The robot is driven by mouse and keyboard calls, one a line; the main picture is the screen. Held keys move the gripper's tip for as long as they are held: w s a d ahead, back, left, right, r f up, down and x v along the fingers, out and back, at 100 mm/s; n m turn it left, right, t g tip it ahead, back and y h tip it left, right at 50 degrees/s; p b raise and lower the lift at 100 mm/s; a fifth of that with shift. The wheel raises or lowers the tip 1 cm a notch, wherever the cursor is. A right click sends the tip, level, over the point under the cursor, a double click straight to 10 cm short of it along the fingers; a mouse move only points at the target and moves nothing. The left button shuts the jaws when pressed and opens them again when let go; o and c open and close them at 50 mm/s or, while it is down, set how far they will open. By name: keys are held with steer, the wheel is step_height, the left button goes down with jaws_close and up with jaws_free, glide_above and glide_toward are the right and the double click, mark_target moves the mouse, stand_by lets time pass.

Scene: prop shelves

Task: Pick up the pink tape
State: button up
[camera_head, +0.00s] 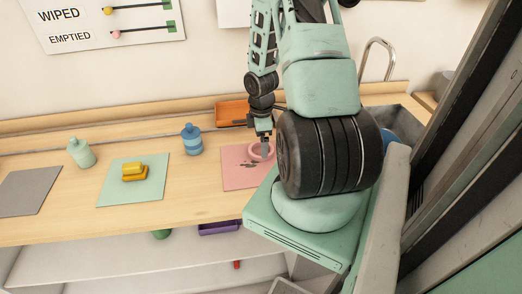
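The pink tape (256,150) is a pale pink ring on the pink mat (233,179), at the back of the counter right of centre. My gripper (265,154) points down at the tape, and its grey fingertip overlaps the ring's right part. I cannot tell whether the fingers are around the tape's wall or only in front of it, nor how far apart they are. My arm hides the area to the right of the mat.
An orange tray (231,112) stands behind the mat. A blue bottle (191,140), a green mat (115,184) with yellow blocks (134,171), a pale green bottle (81,153) and a grey mat (32,191) lie leftward. A sink (400,108) is at right.

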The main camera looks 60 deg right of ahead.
steer(key=shift+f, duration=1.5)
steer(key=c, duration=1.1)
steer(key=shift+r, duration=0.1)
